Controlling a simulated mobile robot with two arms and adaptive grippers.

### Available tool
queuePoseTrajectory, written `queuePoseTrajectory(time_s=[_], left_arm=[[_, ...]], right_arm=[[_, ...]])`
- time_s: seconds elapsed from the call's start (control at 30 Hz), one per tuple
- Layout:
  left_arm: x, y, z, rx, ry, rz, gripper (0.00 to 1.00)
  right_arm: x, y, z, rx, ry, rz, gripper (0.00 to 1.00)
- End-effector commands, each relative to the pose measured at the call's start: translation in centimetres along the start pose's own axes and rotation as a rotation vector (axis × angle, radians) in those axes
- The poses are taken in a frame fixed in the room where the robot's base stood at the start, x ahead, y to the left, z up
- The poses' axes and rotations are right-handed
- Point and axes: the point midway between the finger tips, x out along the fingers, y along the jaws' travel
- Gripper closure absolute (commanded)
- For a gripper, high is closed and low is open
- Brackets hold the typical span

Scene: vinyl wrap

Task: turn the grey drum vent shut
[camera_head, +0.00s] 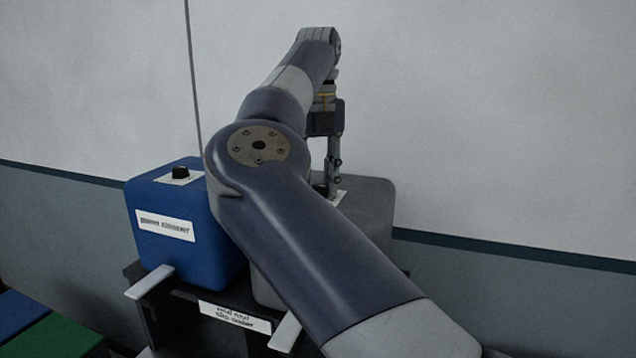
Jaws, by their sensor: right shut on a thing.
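The grey drum (368,208) is a boxy container with rounded edges, standing to the right of a blue one. My right arm crosses in front of it and hides much of its front and left side. My right gripper (333,186) points down onto the top of the grey drum. It is shut on the grey drum vent, which is mostly hidden by the fingers and the arm. A dark bit beside the fingertips may be part of the vent. How far the vent is turned cannot be seen. My left gripper is not in view.
A wall (500,120) stands behind. Green and blue flat items lie at lower left.

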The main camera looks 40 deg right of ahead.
Motion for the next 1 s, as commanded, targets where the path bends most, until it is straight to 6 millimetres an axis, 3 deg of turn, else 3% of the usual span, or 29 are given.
queuePoseTrajectory(time_s=[0.33, 0.87, 0.9, 0.97, 1.0], left_arm=[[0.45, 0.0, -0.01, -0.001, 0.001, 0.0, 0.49], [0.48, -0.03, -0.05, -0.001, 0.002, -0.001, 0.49], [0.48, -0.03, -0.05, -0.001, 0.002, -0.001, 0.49], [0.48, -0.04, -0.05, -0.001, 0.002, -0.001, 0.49], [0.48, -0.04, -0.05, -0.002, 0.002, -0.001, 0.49]], right_arm=[[0.03, 0.02, 0.01, -0.133, 0.0, 0.001, 0.94], [0.0, 0.03, 0.01, -0.155, 0.0, 0.0, 0.94], [-0.01, 0.03, 0.01, -0.155, 0.0, 0.0, 0.64], [0.0, 0.03, 0.01, -0.154, 0.0, 0.0, 0.5], [0.0, 0.03, 0.01, -0.154, 0.0, 0.0, 0.49]])
